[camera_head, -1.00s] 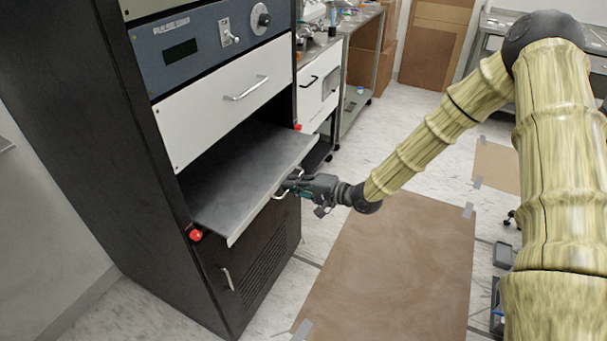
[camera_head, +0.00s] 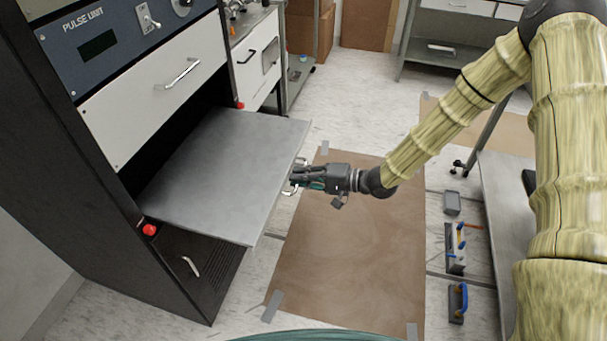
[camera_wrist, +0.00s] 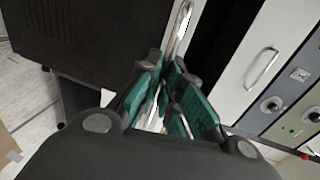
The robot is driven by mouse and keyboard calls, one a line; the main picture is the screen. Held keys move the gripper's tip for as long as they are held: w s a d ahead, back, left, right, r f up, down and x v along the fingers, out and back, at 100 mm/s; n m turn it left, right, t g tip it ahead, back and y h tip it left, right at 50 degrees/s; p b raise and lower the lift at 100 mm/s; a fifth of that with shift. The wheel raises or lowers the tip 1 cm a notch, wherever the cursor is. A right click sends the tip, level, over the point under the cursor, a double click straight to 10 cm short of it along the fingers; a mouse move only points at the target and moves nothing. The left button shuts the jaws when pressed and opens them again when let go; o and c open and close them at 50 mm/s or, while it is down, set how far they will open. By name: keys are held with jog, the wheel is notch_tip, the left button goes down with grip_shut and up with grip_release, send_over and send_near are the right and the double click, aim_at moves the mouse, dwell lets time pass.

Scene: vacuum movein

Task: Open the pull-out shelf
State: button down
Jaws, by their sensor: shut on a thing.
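The pull-out shelf (camera_head: 222,168) is a grey metal tray in the dark cabinet. It extends well out of the cabinet front. Its bright metal handle (camera_head: 291,190) is on the front edge. My gripper (camera_head: 300,178) is at the handle and shut on it, coming from the right. In the wrist view the green-padded fingers (camera_wrist: 168,105) close around the shiny handle bar, which runs on between them. The fingers hide part of the handle.
A white drawer (camera_head: 150,95) with a handle is above the shelf. Red knobs (camera_head: 149,230) flank the opening. Brown board (camera_head: 345,250) covers the floor in front. A bench (camera_head: 505,215) with tools beside it stands at right.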

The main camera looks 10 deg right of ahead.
jog(key=shift+s+f, duration=0.1)
jog(key=c, duration=1.6)
grip_release()
jog(key=shift+o, duration=0.2)
jog(key=v, duration=1.2)
